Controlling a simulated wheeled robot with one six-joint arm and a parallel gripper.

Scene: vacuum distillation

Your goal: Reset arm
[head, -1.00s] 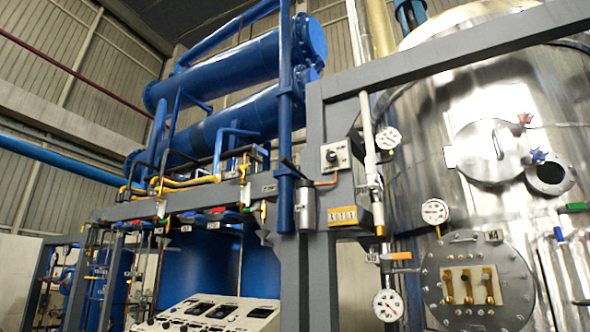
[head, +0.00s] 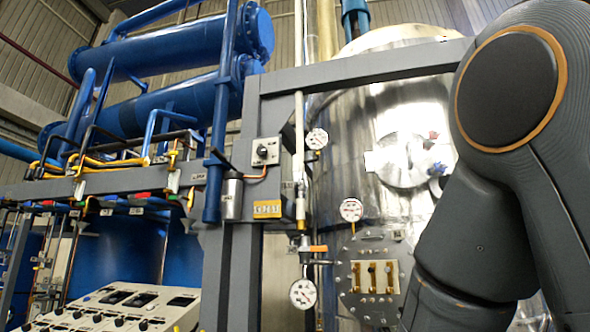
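My arm shows large at the right of the head view, a dark grey link and a round joint with an orange ring. It stands in front of the right part of the shiny steel vessel (head: 350,125). My gripper is outside the view, so its state is hidden. The vessel's hatch plate with brass fittings (head: 375,276) is just left of my arm. The upper round cover (head: 397,160) is partly visible beside my arm.
A grey frame post (head: 232,270) stands near the middle. A control panel (head: 115,308) is at the lower left. Blue tanks and pipes (head: 185,100) fill the left. Gauges (head: 351,210) and a valve with an orange handle (head: 312,249) stick out before the vessel.

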